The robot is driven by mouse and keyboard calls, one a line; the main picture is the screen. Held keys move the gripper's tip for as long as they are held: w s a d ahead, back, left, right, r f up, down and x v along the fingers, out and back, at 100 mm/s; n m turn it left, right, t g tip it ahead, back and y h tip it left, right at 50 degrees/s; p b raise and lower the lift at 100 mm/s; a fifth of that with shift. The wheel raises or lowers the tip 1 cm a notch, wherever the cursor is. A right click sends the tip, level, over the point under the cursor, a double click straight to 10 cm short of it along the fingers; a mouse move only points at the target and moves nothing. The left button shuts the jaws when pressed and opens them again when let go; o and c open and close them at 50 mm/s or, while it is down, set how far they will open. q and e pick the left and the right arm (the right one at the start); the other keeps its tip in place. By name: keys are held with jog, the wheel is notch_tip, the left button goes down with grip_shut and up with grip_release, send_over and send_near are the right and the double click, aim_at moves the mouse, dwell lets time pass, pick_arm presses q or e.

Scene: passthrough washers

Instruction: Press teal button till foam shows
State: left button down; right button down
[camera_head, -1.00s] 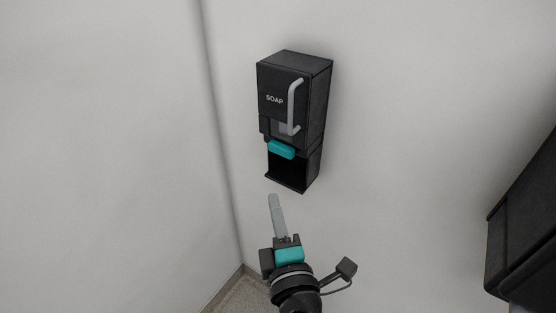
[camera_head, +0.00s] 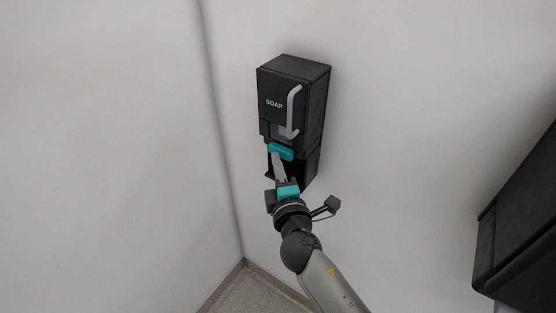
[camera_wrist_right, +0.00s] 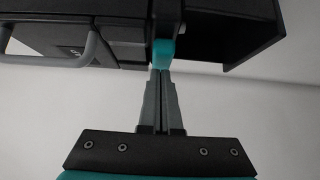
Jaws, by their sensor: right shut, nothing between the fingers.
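A black soap dispenser (camera_head: 290,105) with a grey handle and the word SOAP is fixed to the white wall. Its teal button (camera_head: 281,151) sticks out below the front panel, above a dark open recess. My right gripper (camera_head: 275,157) is shut and empty, its fingertips just below the teal button. In the right wrist view the fingers (camera_wrist_right: 161,74) point at the teal button (camera_wrist_right: 163,54) and appear to meet its edge; I cannot tell whether they press it. No foam shows; the recess is partly hidden by the gripper. My left gripper is not in view.
Another black wall unit (camera_head: 518,225) stands out at the right edge. A wall corner runs down left of the dispenser to a grey floor (camera_head: 250,290). The wall between the two units is clear.

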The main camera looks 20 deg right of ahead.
jog(key=shift+w+d, duration=0.15)
jog(key=shift+w+d, duration=0.45)
jog(key=shift+d, duration=0.2)
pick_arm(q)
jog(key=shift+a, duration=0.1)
pick_arm(e)
jog(key=shift+r, duration=0.1)
